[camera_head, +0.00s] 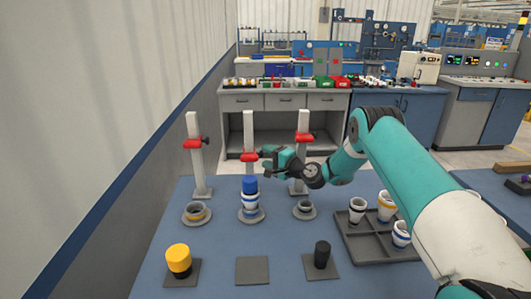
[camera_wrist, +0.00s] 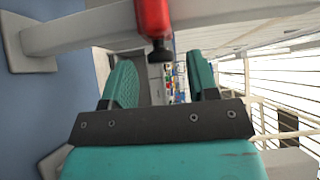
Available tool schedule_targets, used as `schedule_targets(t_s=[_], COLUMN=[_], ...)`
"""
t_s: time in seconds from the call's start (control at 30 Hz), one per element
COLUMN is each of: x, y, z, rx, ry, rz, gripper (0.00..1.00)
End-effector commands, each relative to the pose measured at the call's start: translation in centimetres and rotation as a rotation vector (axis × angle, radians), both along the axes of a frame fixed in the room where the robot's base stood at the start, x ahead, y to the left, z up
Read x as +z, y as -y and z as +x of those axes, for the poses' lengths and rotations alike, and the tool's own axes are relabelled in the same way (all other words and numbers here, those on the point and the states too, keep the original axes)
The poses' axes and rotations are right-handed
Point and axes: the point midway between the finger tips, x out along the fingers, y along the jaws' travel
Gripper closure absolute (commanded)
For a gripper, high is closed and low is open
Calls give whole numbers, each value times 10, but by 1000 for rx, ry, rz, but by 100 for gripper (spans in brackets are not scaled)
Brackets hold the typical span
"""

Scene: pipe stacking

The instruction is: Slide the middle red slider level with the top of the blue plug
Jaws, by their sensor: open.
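The middle red slider (camera_head: 249,157) is on the middle white post (camera_head: 248,128), a little above the top of the blue plug (camera_head: 249,185). The plug sits upright on the stacked white and blue pipe pieces in front of that post. My gripper (camera_head: 269,163) is open just right of the slider. In the wrist view the red slider (camera_wrist: 153,18) and its black knob (camera_wrist: 159,50) show at the top centre, the knob between the lines of my open fingers (camera_wrist: 161,78). Neither finger visibly touches the knob. The plug is not seen in the wrist view.
Left (camera_head: 192,143) and right (camera_head: 304,138) red sliders are on neighbouring posts. Pipe cups stand at both posts. A yellow plug (camera_head: 179,260) and a black plug (camera_head: 321,254) stand on front pads; the middle pad (camera_head: 252,270) is empty. A grey tray (camera_head: 372,245) holds several cups.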

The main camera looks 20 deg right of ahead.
Motion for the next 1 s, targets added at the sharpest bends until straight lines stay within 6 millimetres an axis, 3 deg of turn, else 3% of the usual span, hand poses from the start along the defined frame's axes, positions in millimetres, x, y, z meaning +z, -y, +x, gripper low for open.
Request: schedule_targets(t_s=[0.17, 0.43, 0.47, 0.7, 0.87, 1.0], x=[0, 0, 0, 0, -3, -19], y=[-5, -6, -6, -6, -6, -6], z=[11, 13, 13, 13, 13, 12], rx=[0, -1, -1, -1, -1, -1], ry=[0, 0, 0, 0, 0, -2], rz=[0, 1, 1, 0, 0, 0], gripper=[46, 46, 48, 100, 100, 100])
